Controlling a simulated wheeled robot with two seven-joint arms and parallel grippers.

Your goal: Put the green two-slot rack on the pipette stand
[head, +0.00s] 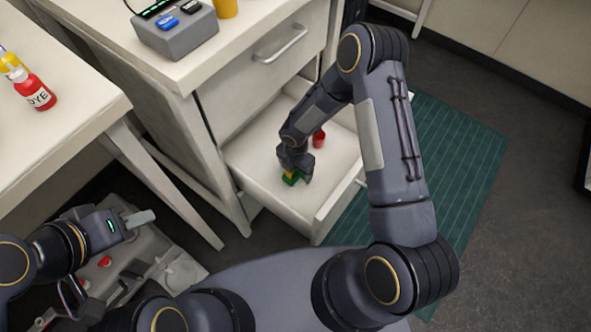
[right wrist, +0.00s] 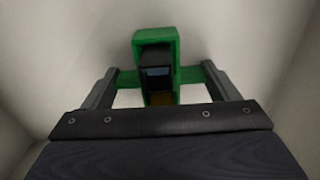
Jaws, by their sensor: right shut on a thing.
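The green two-slot rack (head: 290,181) is low in the open drawer, with a bit of yellow at its top. My right gripper (head: 294,170) reaches down into the drawer and is shut on the rack. In the right wrist view the rack (right wrist: 155,36) is between the two fingers, with a dark slot interior and a brownish patch inside. I cannot tell whether the rack touches the drawer floor. My left gripper (head: 138,218) is at the lower left, away from the rack; its finger gap is unclear. I cannot clearly identify the pipette stand.
A red object (head: 318,138) lies in the drawer (head: 245,160) near the rack. The drawer walls surround my right gripper. On the cabinet top stand a grey block (head: 178,38) with blue and dark pieces and a yellow object (head: 226,8). A red dye bottle (head: 36,92) is on the left table.

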